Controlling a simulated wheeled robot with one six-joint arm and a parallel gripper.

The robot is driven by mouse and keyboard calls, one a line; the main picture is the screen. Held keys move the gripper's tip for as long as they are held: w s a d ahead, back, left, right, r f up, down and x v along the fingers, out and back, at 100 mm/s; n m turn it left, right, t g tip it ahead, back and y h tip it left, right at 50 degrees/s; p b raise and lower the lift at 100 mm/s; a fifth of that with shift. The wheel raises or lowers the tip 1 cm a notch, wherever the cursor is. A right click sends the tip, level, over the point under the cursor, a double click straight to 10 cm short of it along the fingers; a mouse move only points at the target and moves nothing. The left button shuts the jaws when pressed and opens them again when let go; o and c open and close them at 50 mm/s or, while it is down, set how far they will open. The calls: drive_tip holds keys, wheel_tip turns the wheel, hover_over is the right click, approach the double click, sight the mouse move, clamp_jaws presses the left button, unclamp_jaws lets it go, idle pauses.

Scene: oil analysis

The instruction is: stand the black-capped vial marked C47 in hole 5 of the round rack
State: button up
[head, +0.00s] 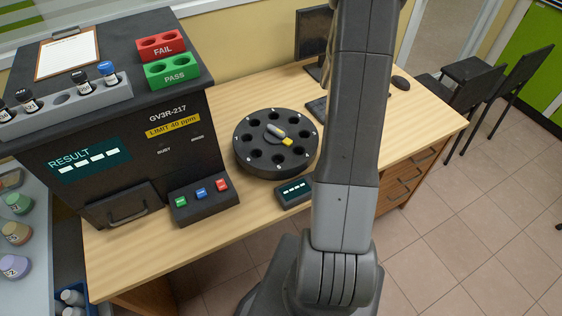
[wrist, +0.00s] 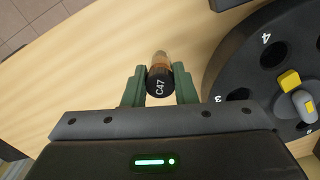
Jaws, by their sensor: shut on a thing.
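The black-capped vial C47 (wrist: 160,80) is between the green fingers of my gripper (wrist: 160,88) in the wrist view. The gripper is shut on it, with the cap and its white C47 mark facing the camera and an amber body beyond. The round black rack (head: 244,156) stands on the wooden table in the head view, with several holes around a yellow-and-grey centre handle. The rack also shows at the right of the wrist view (wrist: 226,75), beside and apart from the vial; marks 4 and 3 are readable. In the head view my arm hides the gripper and vial.
Several vials stand in a grey holder (head: 60,112) on the black analyser (head: 190,118), near the red FAIL block (head: 162,46) and green PASS block (head: 172,71). A button box (head: 200,200) and a small display (head: 294,191) sit before the rack. The wooden table (head: 135,245) is clear at front left.

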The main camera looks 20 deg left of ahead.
drive_tip(key=s+a+r+n+b, duration=0.1)
drive_tip(key=a+n, duration=0.2)
drive_tip(key=n, duration=0.1)
drive_tip(key=s+a+r+n+b, duration=0.1)
drive_tip(key=s+a+r+n, duration=0.1)
drive_tip(key=a+n, duration=0.1)
drive_tip(key=s+a+r+n+b, duration=0.1)
drive_tip(key=a+n, duration=0.3)
drive_tip(key=shift+s+a+r+n, duration=0.15)
drive_tip(key=shift+s+r+n, duration=0.15)
drive_tip(key=shift+r, duration=0.1)
drive_tip(key=s+a+r+n+b, duration=0.35)
drive_tip(key=s+a+n, duration=0.4)
drive_tip(key=n, duration=0.45)
drive_tip(key=f, duration=0.9)
drive_tip(key=shift+s+d, duration=0.35)
drive_tip(key=shift+s, duration=0.05)
drive_tip(key=shift+f, duration=0.15)
drive_tip(key=o, duration=1)
